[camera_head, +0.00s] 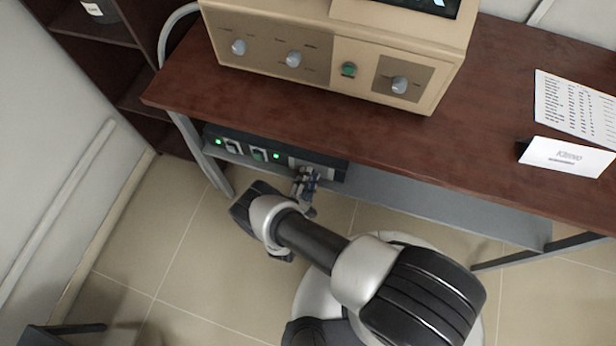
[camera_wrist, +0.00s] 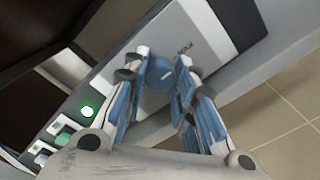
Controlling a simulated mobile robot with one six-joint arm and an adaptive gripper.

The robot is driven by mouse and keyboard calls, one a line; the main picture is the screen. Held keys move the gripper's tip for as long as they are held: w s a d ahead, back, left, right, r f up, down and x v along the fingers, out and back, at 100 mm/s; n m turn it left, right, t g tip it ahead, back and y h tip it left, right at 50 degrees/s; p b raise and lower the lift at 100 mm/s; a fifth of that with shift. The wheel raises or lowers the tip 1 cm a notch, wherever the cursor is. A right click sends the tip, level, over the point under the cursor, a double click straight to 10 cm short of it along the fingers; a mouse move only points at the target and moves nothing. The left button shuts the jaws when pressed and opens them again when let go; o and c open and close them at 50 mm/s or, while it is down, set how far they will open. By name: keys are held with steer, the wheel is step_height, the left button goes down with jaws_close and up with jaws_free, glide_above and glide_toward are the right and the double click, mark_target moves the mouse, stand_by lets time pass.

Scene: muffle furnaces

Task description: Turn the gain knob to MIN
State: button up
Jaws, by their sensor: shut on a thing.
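In the wrist view, a round blue-grey knob (camera_wrist: 159,74) sits on the light panel of the unit under the table. My gripper (camera_wrist: 161,80) has its two blue-padded fingers on either side of the knob, shut on it. Small dark lettering stands on the panel beside the knob, too small to read, and the knob's pointer cannot be made out. In the head view my gripper (camera_head: 306,180) is at the front of the dark under-table unit (camera_head: 335,171), and it hides the knob there.
The unit also carries green lights (camera_head: 276,156) and rocker switches (camera_head: 232,147). The wooden tabletop (camera_head: 490,130) overhangs it, with a beige instrument with knobs (camera_head: 320,60) and a white card (camera_head: 567,156) on top. A grey rail (camera_head: 430,207) runs below. The tiled floor (camera_head: 200,270) at left is clear.

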steer(key=shift+a+n, duration=0.1)
steer(key=shift+n, duration=17.7)
steer(key=o, duration=1.1)
